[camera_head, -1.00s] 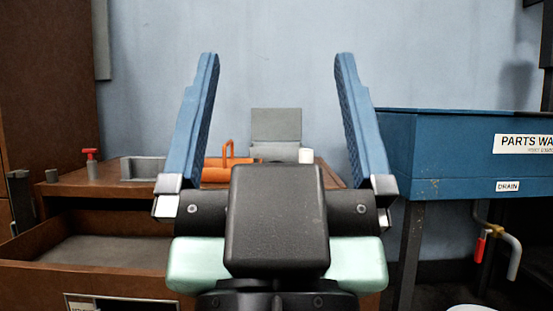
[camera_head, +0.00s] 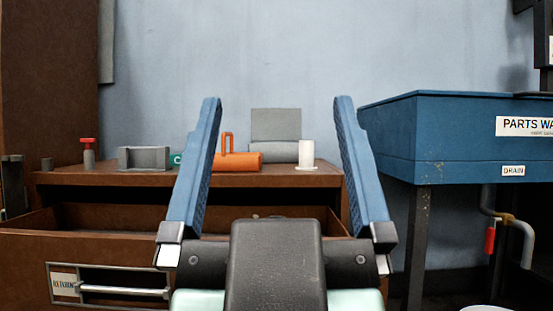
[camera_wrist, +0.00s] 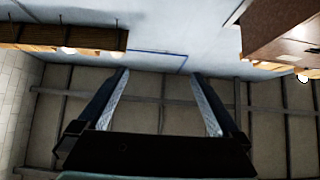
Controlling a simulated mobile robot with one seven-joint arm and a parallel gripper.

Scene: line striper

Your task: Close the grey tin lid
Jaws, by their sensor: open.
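The grey tin stands at the back of the brown cabinet top, and its grey lid (camera_head: 276,124) is raised upright behind the tin body (camera_head: 268,151). The body is partly hidden by the orange object and a white cylinder in front. My gripper (camera_head: 276,100) is open and empty, with its two blue fingers pointing up. In the head view the fingers frame the tin and lid, but my gripper is nearer the camera and not touching them. The wrist view shows the open fingers (camera_wrist: 163,75) against wall and ceiling; the tin is not visible there.
On the brown cabinet top (camera_head: 110,179) are an orange handled object (camera_head: 235,161), a white cylinder (camera_head: 306,154), a grey holder (camera_head: 144,158) and a red-topped item (camera_head: 88,153). A drawer (camera_head: 110,286) below stands open. A blue parts washer (camera_head: 450,140) is at the right.

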